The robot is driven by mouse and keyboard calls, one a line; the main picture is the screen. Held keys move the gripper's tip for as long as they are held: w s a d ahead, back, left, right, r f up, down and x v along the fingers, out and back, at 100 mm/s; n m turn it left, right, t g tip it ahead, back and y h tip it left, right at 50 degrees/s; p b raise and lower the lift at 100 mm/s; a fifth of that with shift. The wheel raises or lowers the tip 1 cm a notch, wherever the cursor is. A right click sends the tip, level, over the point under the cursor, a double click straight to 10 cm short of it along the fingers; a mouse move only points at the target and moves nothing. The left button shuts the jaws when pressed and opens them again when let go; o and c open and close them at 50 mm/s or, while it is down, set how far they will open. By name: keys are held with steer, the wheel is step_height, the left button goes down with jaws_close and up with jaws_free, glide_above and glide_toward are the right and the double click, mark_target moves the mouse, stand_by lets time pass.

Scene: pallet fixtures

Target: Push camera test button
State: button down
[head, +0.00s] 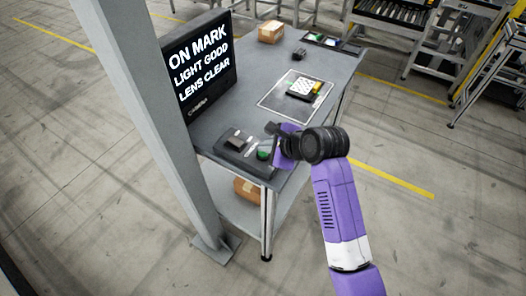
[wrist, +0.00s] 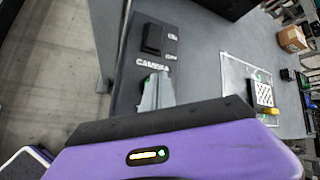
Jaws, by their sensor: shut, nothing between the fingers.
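A dark control panel (head: 228,150) lies at the near corner of the grey table. A green button (head: 263,154) sits at its right end. A black switch block (head: 236,141) is left of it; the wrist view shows this block (wrist: 154,38) above a "CAMERA" label (wrist: 152,64). My gripper (head: 270,128) is above the panel's right end, close to the green button; contact cannot be told. In the wrist view my gripper's grey fingers (wrist: 155,88) are together and empty, just below the label.
A monitor (head: 200,65) reads "ON MARK, LIGHT GOOD, LENS CLEAR". A white-topped device (head: 304,89) sits inside an outlined square on the table. A cardboard box (head: 271,32) and a small black object (head: 299,54) are farther back. A grey post (head: 150,110) stands left of the table.

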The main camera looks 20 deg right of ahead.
mark_target(266, 154)
steer(key=shift+f, duration=0.45)
stand_by(0.3)
steer(key=shift+r, duration=0.1)
steer(key=shift+r+p, duration=0.85)
steer(key=shift+p, duration=0.25)
steer(key=shift+r, duration=0.1)
step_height(266, 154, up, 3)
steer(key=shift+f+p, duration=0.1)
steer(key=shift+p, duration=1.1)
steer(key=shift+r, duration=1)
